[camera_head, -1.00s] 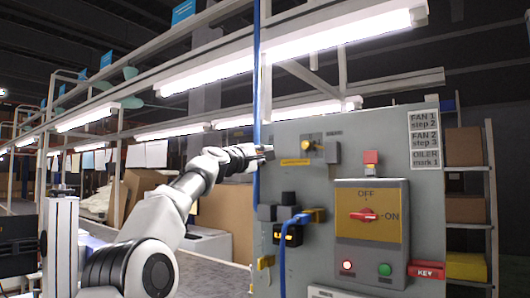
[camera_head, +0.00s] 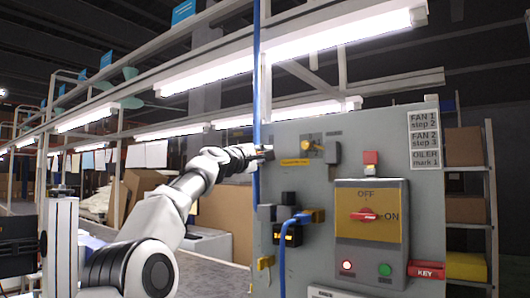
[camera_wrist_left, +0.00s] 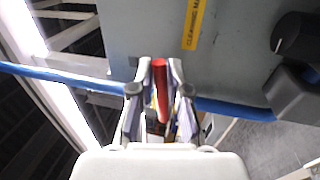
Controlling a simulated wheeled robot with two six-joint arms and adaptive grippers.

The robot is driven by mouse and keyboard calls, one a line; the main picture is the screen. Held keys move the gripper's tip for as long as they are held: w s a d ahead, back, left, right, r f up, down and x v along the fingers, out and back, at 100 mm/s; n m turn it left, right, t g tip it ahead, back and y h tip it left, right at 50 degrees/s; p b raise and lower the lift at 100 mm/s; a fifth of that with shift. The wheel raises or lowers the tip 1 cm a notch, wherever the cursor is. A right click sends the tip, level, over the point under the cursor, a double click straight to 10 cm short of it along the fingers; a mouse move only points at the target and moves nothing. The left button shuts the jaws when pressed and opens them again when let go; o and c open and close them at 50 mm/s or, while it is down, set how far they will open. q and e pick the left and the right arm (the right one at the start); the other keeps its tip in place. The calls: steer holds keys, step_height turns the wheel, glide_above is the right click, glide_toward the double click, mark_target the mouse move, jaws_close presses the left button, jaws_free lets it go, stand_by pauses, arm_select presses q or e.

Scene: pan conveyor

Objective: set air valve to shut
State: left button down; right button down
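The air valve shows as a red lever handle (camera_wrist_left: 160,88) at the blue air pipe in the left wrist view; it lies across the pipe's line. My left gripper (camera_wrist_left: 160,68) has one finger on each side of the handle, close against it, and looks shut on it. The valve body is hidden behind the fingers. In the head view my left gripper (camera_head: 267,153) is at the upright blue pipe (camera_head: 256,90), beside the panel's left edge. The handle is too small to make out there. My right gripper is not in view.
The grey panel (camera_head: 385,155) stands right of the gripper. It carries a yellow label (camera_wrist_left: 194,22), a switch box with a red knob (camera_head: 363,215), dark blocks (camera_head: 288,198) and a blue hose (camera_head: 282,262). Shelving and cardboard boxes (camera_head: 225,215) stand behind.

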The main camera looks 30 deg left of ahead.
arm_select(q)
steer(key=c, duration=1.2)
jaws_free()
steer(key=shift+w+a+f, duration=0.15)
steer(key=shift+a, duration=0.05)
steer(key=shift+w+a+f, duration=0.4)
steer(key=shift+w+f, duration=0.05)
steer(key=shift+w, duration=0.2)
steer(key=shift+s+d+r, duration=0.3)
steer(key=shift+s+r, duration=0.05)
steer(key=shift+s, duration=0.15)
steer(key=v, duration=1.1)
steer(key=shift+s+a+f, duration=0.1)
steer(key=shift+a+f, duration=0.2)
steer(key=shift+f, duration=0.05)
